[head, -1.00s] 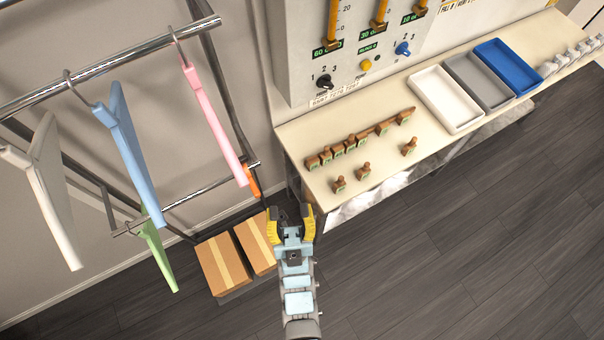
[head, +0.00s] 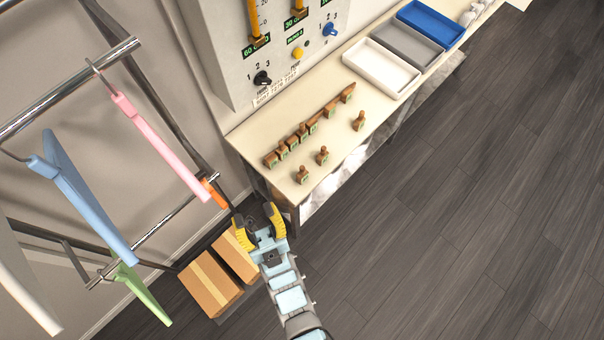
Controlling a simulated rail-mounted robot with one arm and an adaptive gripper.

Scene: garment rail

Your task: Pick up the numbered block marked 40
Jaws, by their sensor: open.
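Several small wooden blocks with knobs and green number labels stand on the cream bench (head: 250,131). Most are in a row along a wooden rack (head: 330,107). Three stand apart in front: a left block (head: 303,175), a middle block (head: 323,156) and a right block (head: 359,121). The numbers are too small to read, so I cannot tell which block is marked 40. My gripper (head: 256,222) is open and empty. Its yellow-sided fingers are off the bench's near left corner, apart from all blocks.
White (head: 381,67), grey (head: 407,45) and blue (head: 431,24) trays lie along the bench. A control panel (head: 240,60) stands behind. A garment rail (head: 70,88) with coloured hangers is at left. Cardboard boxes (head: 209,285) sit on the floor beside my gripper. Open floor lies right.

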